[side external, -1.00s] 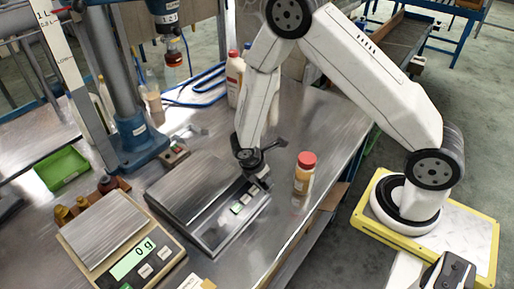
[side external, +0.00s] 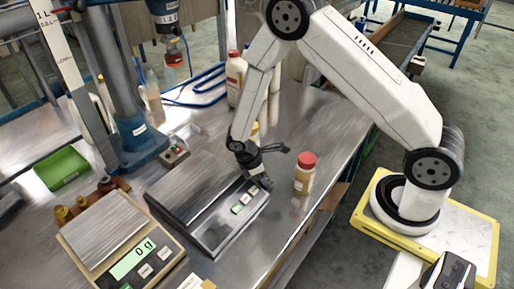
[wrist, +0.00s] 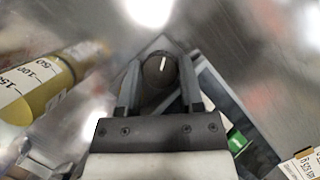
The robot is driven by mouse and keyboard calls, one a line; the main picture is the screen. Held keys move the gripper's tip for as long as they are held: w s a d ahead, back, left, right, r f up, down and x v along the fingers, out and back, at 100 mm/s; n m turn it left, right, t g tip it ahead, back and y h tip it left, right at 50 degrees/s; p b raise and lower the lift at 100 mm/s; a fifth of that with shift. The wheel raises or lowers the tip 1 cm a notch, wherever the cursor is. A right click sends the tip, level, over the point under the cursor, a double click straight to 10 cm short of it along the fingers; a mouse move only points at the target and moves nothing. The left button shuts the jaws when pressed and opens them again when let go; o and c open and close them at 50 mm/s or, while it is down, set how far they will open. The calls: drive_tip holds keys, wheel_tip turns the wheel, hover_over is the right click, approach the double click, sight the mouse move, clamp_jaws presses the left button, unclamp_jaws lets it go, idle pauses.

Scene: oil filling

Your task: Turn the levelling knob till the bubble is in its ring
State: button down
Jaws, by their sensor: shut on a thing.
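The levelling knob (wrist: 158,70) is dark and round with a white line across its top, in the wrist view. My gripper (wrist: 158,82) has one finger on each side of it and is shut on it. In the side external view my gripper (side external: 259,179) is at the right-hand corner of the steel-topped device (side external: 190,185), and the knob is hidden behind it. A small green spot (wrist: 238,141) shows beside my right finger in the wrist view; I cannot tell whether it is the bubble level. No bubble or ring can be made out.
A red-capped bottle (side external: 305,174) stands close right of my gripper. A yellow graduated container (wrist: 40,85) lies left of it in the wrist view. A scale (side external: 130,262) reading 0 g is at the front left. White bottles (side external: 236,75) stand behind the arm.

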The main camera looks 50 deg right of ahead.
drive_tip(key=shift+w+m, duration=0.1)
drive_tip(key=shift+m, duration=0.5)
drive_tip(key=shift+c, duration=1.2)
unclamp_jaws()
drive_tip(key=shift+n, duration=0.3)
